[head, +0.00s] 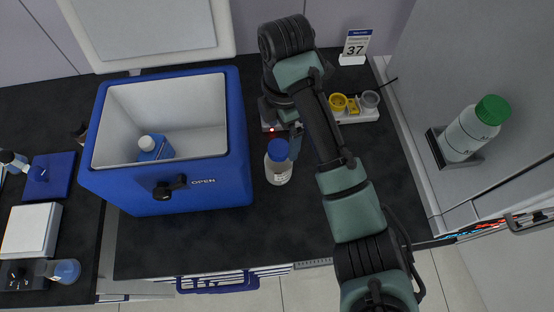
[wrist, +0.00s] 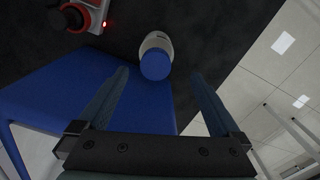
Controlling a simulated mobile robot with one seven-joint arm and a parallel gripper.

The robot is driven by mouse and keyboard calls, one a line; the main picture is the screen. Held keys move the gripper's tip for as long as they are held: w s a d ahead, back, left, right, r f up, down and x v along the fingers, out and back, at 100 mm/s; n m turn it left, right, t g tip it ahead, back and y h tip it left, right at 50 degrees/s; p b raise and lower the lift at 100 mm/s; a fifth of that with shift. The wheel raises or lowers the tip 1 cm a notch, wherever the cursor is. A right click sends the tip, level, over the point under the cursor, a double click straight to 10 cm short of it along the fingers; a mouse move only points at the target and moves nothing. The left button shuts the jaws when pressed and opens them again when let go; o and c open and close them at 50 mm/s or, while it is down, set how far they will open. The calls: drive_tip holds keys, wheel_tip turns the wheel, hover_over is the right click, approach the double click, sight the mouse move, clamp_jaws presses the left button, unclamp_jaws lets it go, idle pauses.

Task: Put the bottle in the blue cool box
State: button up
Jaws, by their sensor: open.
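The bottle (head: 279,172) is a clear-white bottle with a blue cap, standing upright on the dark counter just right of the cool box. In the wrist view the bottle (wrist: 156,60) shows cap-first, between and beyond the fingertips. My gripper (head: 294,138) is close behind and right of the bottle in the head view, partly hidden by my arm. In the wrist view my gripper (wrist: 160,74) is open, with nothing held. The blue cool box (head: 226,170) stands open, its white lid (head: 150,28) raised at the back. Inside lies a blue item with a white cap (head: 154,147).
A device with a red light (head: 268,127) sits behind the bottle. A white tray with yellow and grey cups (head: 355,110) and a sign marked 37 (head: 356,45) stand at back right. A green-capped bottle (head: 472,130) is in a holder at right. Counter in front of the bottle is clear.

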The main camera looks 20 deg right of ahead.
sight(281, 148)
drive_tip(key=f+b, duration=0.3)
drive_tip(key=f, duration=0.2)
drive_tip(key=shift+w+f, duration=0.15)
drive_tip(key=shift+w, duration=0.05)
drive_tip(key=shift+s, duration=0.1)
drive_tip(key=f+b, duration=0.3)
drive_tip(key=shift+w+a+f, duration=0.2)
drive_tip(key=shift+a+f, duration=0.15)
drive_tip(key=shift+f+p, duration=0.4)
drive_tip(key=shift+f, duration=0.3)
clamp_jaws()
